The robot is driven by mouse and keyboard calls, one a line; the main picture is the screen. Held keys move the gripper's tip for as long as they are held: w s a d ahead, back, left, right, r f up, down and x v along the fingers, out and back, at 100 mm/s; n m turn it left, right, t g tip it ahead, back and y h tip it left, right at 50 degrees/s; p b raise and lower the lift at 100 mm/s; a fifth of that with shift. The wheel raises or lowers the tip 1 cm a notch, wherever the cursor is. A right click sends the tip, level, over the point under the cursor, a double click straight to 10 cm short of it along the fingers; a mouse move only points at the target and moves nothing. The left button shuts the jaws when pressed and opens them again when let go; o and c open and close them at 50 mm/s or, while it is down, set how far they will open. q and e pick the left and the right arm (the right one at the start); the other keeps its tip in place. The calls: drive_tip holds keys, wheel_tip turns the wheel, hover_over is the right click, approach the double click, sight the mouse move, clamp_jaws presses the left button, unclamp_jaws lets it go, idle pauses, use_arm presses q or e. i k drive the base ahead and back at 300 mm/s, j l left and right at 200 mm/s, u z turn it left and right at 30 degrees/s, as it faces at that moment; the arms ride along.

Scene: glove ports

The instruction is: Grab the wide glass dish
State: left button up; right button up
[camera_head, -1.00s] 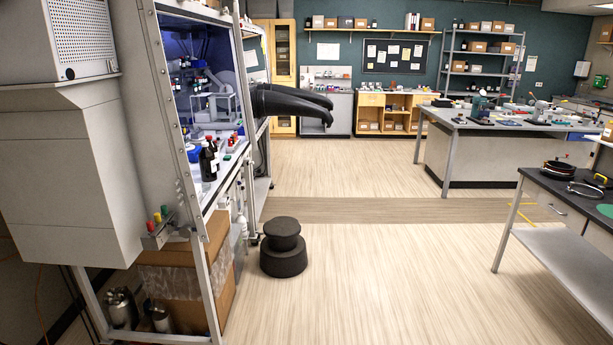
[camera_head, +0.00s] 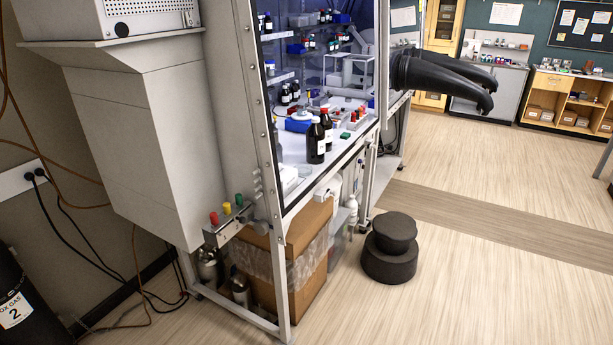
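A glove box (camera_head: 259,95) with a metal frame stands left of centre, seen at an angle. Inside it, dark bottles (camera_head: 315,142), a blue item (camera_head: 297,125) and small coloured pieces stand on a pale work surface (camera_head: 352,128). Part of the inside is hidden by the frame. Two black gloves (camera_head: 440,77) stick out to the right from the box's side. Neither of my grippers is in view.
A black stepped stool (camera_head: 390,250) stands on the floor right of the glove box. A cardboard box (camera_head: 305,262) and metal canisters sit under it. A dark gas cylinder (camera_head: 22,300) and cables are at the left. The floor at the right is clear.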

sight(305, 170)
drive_tip(key=i+l+u, duration=0.15)
drive_tip(key=u, duration=0.3)
drive_tip(key=i+l+u, duration=0.1)
drive_tip(key=u, duration=0.3)
drive_tip(key=i+l+u, duration=0.1)
drive_tip(key=l+u, duration=0.2)
drive_tip(key=u, duration=0.15)
drive_tip(key=l+u, duration=0.2)
drive_tip(key=u, duration=0.25)
